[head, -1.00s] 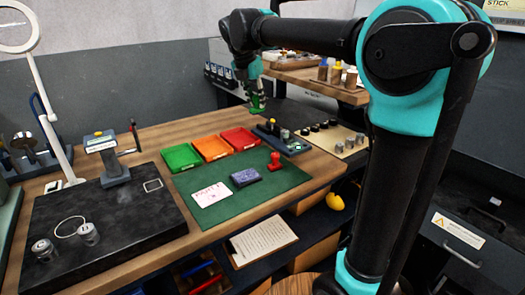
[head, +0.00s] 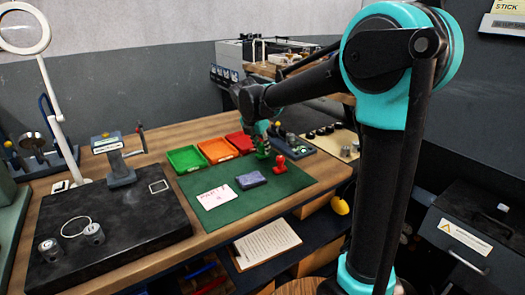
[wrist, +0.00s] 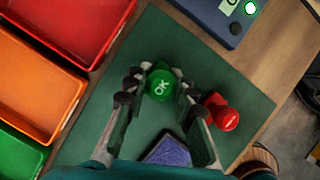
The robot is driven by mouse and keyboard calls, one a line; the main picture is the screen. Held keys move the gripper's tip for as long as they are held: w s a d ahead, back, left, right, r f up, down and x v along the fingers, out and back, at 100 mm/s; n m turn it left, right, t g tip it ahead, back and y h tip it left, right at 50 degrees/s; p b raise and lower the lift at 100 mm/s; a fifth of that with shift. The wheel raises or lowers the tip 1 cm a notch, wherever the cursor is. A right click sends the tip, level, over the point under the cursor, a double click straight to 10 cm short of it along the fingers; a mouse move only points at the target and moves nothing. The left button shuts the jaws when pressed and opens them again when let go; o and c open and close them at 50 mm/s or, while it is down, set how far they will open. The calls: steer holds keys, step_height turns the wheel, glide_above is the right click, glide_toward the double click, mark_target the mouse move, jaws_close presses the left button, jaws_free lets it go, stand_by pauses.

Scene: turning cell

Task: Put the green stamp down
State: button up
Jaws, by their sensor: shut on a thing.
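The green stamp (wrist: 161,86), with a round top marked OK, sits between the fingers of my gripper (wrist: 160,88) in the wrist view. My gripper (head: 262,146) is shut on it. In the head view the green stamp (head: 262,153) is over the far part of the green mat (head: 235,214), beside the red stamp. I cannot tell whether its base touches the mat.
The red stamp (head: 280,164) stands close to the right of my gripper. The dark ink pad (head: 250,180) and a white card (head: 214,197) lie on the mat. Green (head: 186,160), orange (head: 218,151) and red (head: 241,142) trays stand behind. The mat's right front is clear.

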steer(key=shift+f, duration=0.6)
steer(key=shift+f, duration=0.1)
steer(key=o, duration=0.9)
steer(key=v, duration=1.2)
steer(key=shift+d, duration=0.1)
